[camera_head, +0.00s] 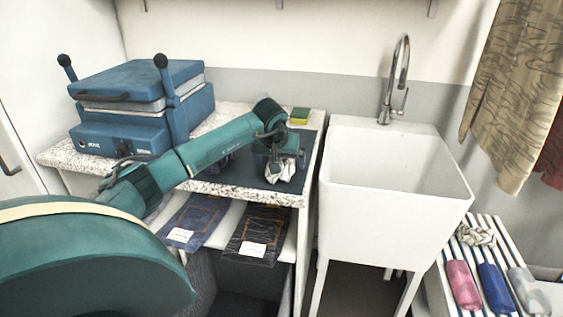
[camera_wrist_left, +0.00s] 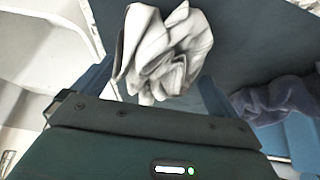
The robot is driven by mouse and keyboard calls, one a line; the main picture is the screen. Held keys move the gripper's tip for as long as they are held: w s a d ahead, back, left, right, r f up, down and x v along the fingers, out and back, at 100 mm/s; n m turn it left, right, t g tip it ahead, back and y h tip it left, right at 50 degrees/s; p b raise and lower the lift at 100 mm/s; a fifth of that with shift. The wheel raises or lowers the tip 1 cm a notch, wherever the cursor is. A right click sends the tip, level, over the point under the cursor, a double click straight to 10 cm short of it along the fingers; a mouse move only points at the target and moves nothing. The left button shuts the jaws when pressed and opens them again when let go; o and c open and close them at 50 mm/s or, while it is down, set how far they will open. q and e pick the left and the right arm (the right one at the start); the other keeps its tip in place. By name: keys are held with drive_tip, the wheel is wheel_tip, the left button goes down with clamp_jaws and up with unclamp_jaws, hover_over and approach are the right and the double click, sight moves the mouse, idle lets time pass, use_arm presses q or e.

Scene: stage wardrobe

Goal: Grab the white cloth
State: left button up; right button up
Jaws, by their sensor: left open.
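The crumpled white cloth (camera_wrist_left: 165,45) lies on the dark mat (camera_head: 245,173) on the speckled counter. In the head view, the cloth (camera_head: 280,173) shows just below my left gripper (camera_head: 279,157), partly hidden by it. My left gripper is open and points down at the cloth. In the left wrist view the cloth is ahead of and between the spread fingers (camera_wrist_left: 155,88); I cannot tell if they touch it. My right gripper is not in view.
A blue press machine (camera_head: 125,137) stands on the counter's left. A yellow-green sponge (camera_head: 299,116) lies behind the gripper. A white sink (camera_head: 390,215) with a tall faucet (camera_head: 396,85) is to the right. A crumpled blue-grey cloth (camera_wrist_left: 275,98) lies beside the gripper.

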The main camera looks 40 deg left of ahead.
use_arm(q)
drive_tip(key=shift+c, duration=0.2)
drive_tip(key=c, duration=1)
